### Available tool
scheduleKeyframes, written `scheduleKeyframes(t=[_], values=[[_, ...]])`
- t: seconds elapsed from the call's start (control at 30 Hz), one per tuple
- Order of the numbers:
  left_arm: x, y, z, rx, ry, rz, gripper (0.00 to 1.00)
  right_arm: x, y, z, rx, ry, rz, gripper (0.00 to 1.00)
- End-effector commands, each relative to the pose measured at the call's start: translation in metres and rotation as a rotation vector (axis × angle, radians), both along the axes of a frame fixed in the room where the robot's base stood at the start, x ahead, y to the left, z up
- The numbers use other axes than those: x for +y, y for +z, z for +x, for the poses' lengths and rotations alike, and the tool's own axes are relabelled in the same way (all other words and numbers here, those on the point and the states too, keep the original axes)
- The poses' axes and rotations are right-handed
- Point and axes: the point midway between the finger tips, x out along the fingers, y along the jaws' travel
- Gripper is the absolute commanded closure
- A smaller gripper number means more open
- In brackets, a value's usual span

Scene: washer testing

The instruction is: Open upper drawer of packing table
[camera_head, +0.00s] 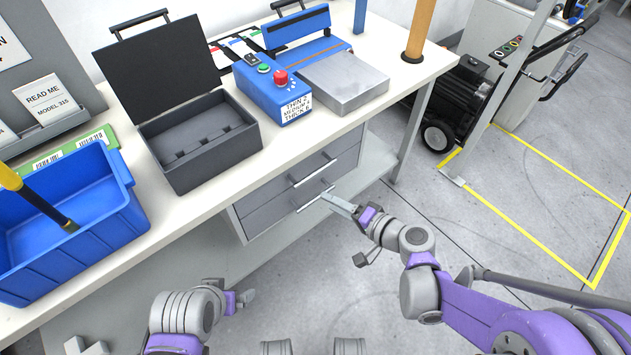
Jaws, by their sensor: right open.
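The packing table (190,211) has a grey two-drawer unit under its top. The upper drawer (278,187) looks shut, with a metal bar handle (313,172) across its front. The lower drawer (285,210) has a similar handle below, and it also looks shut. My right gripper (339,203) is open, with its fingertips close to the right end of the lower handle and below the upper one. I cannot tell whether it touches. My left gripper (247,298) is low in front of the table, away from the drawers; its jaw gap is not clear.
On the table stand a blue bin (75,245), an open dark case (205,150), a blue control box (270,90) with a red button, and a blue-and-grey device (345,82). A table leg (412,130) stands right of the drawers. Floor in front is clear.

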Motion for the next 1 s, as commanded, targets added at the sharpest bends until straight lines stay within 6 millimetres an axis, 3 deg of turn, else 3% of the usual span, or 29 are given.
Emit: scheduleKeyframes(t=[0.03,0.1,0.3,0.53,1.0], values=[[0.0,-0.022,0.002,0.008,0.0,0.0,0.02,-0.002,-0.025,0.017,-0.012,-0.03,0.079,0.51],[0.0,-0.036,0.003,0.012,0.0,0.0,0.02,-0.007,-0.039,0.032,-0.035,-0.068,0.183,0.51],[0.0,-0.057,0.006,0.019,0.0,0.0,0.02,-0.021,-0.063,0.056,-0.077,-0.147,0.368,0.51],[0.0,-0.059,0.006,0.02,0.0,0.0,0.02,-0.017,-0.064,0.069,-0.086,-0.162,0.413,0.51],[0.0,-0.066,0.007,0.022,0.0,0.0,0.02,0.034,-0.065,0.132,-0.085,-0.161,0.41,0.51]])
